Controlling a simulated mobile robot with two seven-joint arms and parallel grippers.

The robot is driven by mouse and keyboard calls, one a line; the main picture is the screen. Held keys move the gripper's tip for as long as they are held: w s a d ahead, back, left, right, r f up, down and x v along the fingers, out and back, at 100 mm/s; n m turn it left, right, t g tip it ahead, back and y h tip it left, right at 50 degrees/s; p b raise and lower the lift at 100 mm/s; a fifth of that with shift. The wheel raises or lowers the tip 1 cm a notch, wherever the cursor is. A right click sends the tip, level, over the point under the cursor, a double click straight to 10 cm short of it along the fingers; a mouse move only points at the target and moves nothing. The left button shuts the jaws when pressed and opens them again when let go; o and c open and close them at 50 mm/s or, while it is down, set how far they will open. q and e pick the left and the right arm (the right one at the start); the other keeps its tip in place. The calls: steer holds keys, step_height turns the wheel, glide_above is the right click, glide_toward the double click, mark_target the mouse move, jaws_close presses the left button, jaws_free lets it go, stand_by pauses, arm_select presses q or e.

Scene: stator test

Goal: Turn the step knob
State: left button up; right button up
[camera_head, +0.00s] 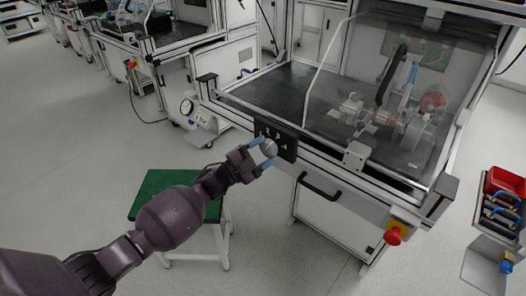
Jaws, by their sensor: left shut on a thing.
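The step knob (270,147) is a small round grey knob on a black control panel (288,148) at the front edge of the test bench. My left gripper (266,152) reaches up to it from the lower left, with its blue fingers on either side of the knob. It is shut on the knob. The knob's marking is too small to read. My right gripper is not in view.
The bench has a clear cover (400,90) over a test rig. A black handle (320,187) and a red emergency button (393,236) are on its front. A green-topped stool (160,190) stands under my left arm. A red bin (505,181) is at the right.

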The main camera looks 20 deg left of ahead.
arm_select(q)
steer(key=o, duration=0.9)
steer(key=v, duration=1)
steer(key=shift+s+a+f+p, duration=0.1)
steer(key=shift+s+a+p, duration=0.1)
steer(key=shift+s+p, duration=0.15)
